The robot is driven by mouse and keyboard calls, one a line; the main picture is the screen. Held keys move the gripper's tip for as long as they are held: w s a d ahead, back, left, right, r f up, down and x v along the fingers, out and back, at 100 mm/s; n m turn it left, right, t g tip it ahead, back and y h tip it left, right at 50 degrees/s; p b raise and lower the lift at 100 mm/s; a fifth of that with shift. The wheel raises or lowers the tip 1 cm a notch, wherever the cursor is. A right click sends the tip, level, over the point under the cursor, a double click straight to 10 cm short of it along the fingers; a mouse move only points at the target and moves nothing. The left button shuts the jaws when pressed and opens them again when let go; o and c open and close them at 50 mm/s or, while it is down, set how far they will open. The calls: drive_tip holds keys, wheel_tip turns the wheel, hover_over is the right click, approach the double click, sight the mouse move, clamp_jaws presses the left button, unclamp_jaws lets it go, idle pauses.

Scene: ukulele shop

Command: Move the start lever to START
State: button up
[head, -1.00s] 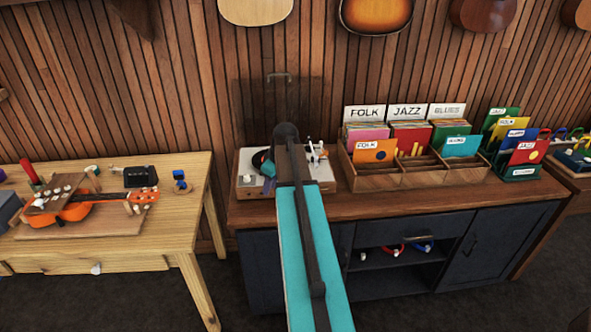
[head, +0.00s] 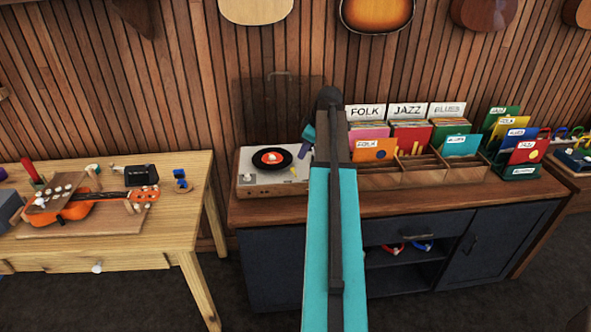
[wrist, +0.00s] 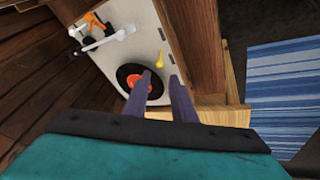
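A pale record player (head: 270,188) stands on the dark cabinet, with a black record (head: 267,156) with a red label on it. In the wrist view the record player (wrist: 150,30) shows a small yellow lever (wrist: 159,57) near the record (wrist: 125,77); the lever also shows in the head view (head: 293,170). I cannot read any START marking. A white tonearm (wrist: 105,39) with an orange part lies beyond the record. My gripper (wrist: 160,77) is open and empty, its purple fingers apart above the player, with the lever just beyond the fingertips. In the head view my arm hides the player's right edge.
A wooden record bin (head: 400,180) with FOLK, JAZZ and BLUES dividers stands right of the player, close to my arm. A wooden table (head: 180,230) with an orange ukulele (head: 90,207) is at the left. A slatted wall (head: 200,100) stands behind.

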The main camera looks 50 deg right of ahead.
drive_tip(key=shift+p+x, duration=2.15)
drive_tip(key=shift+x, duration=4.7)
